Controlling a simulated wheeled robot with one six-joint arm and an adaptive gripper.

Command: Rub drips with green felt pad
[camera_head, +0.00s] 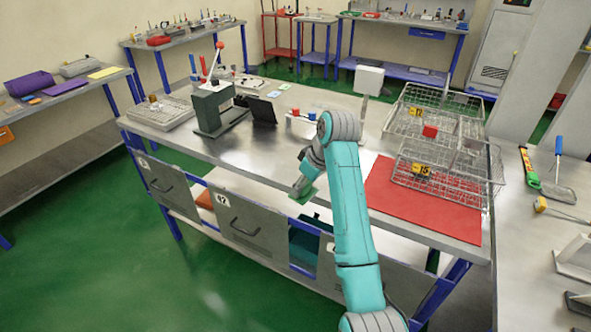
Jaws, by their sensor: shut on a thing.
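My gripper (303,186) hangs at the front edge of the steel workbench (238,160), at the lower end of my teal arm. It is shut on a small green felt pad (303,197), which shows below the fingers. I cannot tell whether the pad touches the bench or is a little apart from it. I cannot make out any drips; my arm hides part of the bench behind it.
A red mat (440,212) and wire baskets (455,180) lie right of my arm. Grey drawer fronts (250,222) line the bench front. Bare steel lies left of my gripper.

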